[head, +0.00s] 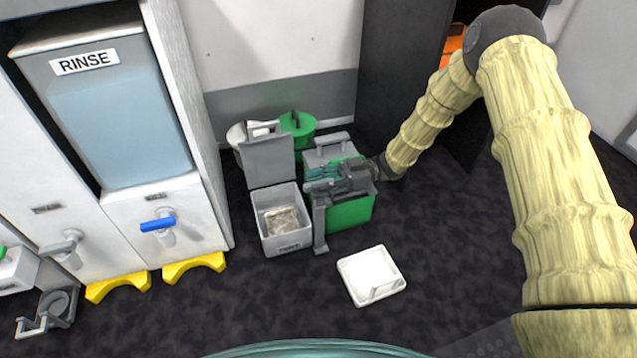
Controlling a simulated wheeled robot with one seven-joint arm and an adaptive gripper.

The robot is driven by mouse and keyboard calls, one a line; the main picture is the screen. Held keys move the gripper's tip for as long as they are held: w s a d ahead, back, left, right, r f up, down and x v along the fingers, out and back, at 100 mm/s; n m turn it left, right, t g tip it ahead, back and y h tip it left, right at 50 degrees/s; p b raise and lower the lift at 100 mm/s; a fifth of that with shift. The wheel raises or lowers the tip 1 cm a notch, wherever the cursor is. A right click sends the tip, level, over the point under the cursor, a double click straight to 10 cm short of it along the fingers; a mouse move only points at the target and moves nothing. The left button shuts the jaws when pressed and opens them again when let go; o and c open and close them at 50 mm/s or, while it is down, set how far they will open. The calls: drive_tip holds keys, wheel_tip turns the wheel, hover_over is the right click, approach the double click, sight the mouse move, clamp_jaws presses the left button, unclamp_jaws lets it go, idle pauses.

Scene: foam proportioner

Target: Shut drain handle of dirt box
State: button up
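In the head view a grey box (289,237) with its lid (268,160) raised stands on the floor, with a brownish lump inside and a small, unreadable label on its front. A green box (350,213) with a grey top stands close at its right. My gripper (325,182) is over the green box, near the grey box's right side, with its fingers toward the left. A grey upright bar (320,228) stands between the two boxes, below my gripper. I cannot tell which part is the drain handle, or whether the fingers are open or touch anything.
A cabinet with a RINSE tank (118,115) and a blue-handled tap (158,225) stands at the left. Yellow floor pieces (195,267) lie below it. A green lidded bucket (299,126) stands behind the boxes. A white square tray (371,274) lies in front. Dark floor around it is clear.

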clamp_jaws()
